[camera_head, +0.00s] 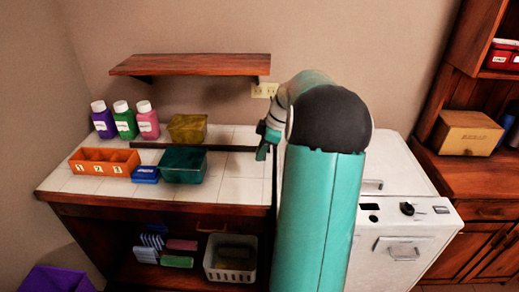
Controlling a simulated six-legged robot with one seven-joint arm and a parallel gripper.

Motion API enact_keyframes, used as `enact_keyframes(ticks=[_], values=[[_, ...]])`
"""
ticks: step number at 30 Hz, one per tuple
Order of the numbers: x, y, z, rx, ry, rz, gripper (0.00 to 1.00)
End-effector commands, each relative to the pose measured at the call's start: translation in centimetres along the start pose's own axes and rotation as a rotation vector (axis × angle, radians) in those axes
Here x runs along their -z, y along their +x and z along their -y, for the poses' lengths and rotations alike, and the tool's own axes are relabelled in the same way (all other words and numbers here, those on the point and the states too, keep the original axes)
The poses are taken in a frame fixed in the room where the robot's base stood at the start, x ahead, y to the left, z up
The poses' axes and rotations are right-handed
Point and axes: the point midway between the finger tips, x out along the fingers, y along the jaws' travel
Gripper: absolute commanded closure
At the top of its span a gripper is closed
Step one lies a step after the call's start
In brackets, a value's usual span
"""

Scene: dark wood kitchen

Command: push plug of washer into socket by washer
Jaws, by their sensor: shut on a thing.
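The white washer (406,235) stands to the right of the tiled counter, partly hidden behind my arm. The socket (264,90) is a pale plate on the back wall, under the right end of the wooden shelf. My gripper (263,150) is teal and points down and left over the counter's right end, below the socket and apart from it in the picture. It is shut on the plug, which is too small and covered to make out. A thin dark line runs down beside my arm; I cannot tell whether it is the cord.
The tiled counter (229,187) holds an orange bin (104,164), a teal bin (184,166), a yellow bin (187,128), a blue box (145,175) and several bottles on its left. The wooden shelf (190,65) juts out above. The counter's front right is clear.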

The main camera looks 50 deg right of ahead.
Motion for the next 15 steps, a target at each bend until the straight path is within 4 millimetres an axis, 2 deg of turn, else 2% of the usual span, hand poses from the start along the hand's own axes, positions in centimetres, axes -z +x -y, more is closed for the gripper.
enact_keyframes(ticks=[10, 13, 15], values=[[-0.1, 0.1, -0.3, -0.004, 0.009, -0.005, 0.91], [-0.5, 0.6, -1.6, -0.021, 0.051, -0.026, 0.91], [-1.0, 1.1, -3.2, -0.045, 0.108, -0.057, 0.91]])
